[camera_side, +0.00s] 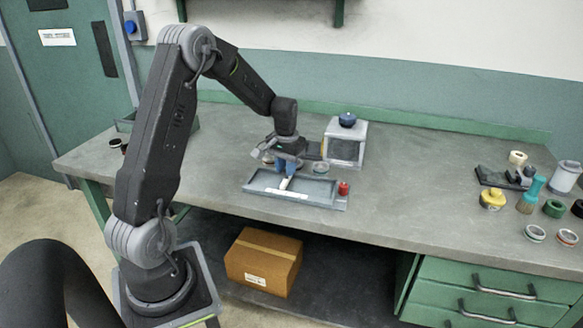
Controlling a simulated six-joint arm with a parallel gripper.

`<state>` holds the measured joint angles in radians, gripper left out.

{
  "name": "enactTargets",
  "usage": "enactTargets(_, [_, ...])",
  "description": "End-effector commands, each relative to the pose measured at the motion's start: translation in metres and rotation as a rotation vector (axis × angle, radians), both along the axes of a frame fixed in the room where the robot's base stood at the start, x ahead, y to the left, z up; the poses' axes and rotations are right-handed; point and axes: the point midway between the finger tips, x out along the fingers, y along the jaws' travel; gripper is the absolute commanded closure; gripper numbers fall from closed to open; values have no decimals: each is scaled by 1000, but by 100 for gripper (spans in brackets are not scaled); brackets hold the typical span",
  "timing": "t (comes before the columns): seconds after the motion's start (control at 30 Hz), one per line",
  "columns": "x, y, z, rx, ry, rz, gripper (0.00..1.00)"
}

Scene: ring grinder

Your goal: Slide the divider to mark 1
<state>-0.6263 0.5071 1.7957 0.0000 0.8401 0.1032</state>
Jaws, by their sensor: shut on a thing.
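A shallow grey tray (322,203) lies near the front edge of the bench, with a pale strip along its front and a red knob (343,188) at its right end. A small whitish piece, seemingly the divider (285,184), stands in the left half of the tray, just under my gripper. My gripper (287,174), with blue fingers, points down into the tray and is shut on it. The fingers hide the divider's upper part. The marks are too small to read.
A grey-white box with a dark blue knob (347,120) stands behind the tray, with a small round dish (321,167) in front. Several jars, rings and a brush (531,195) are at the right. The bench between is clear.

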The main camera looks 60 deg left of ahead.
Motion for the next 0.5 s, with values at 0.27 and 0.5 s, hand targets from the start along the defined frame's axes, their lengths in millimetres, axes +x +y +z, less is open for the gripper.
enactTargets(0.27, [-20, 20, 1, 3, -1, 0, 100])
enactTargets(0.5, [-21, 21, 1, 4, 0, 0, 72])
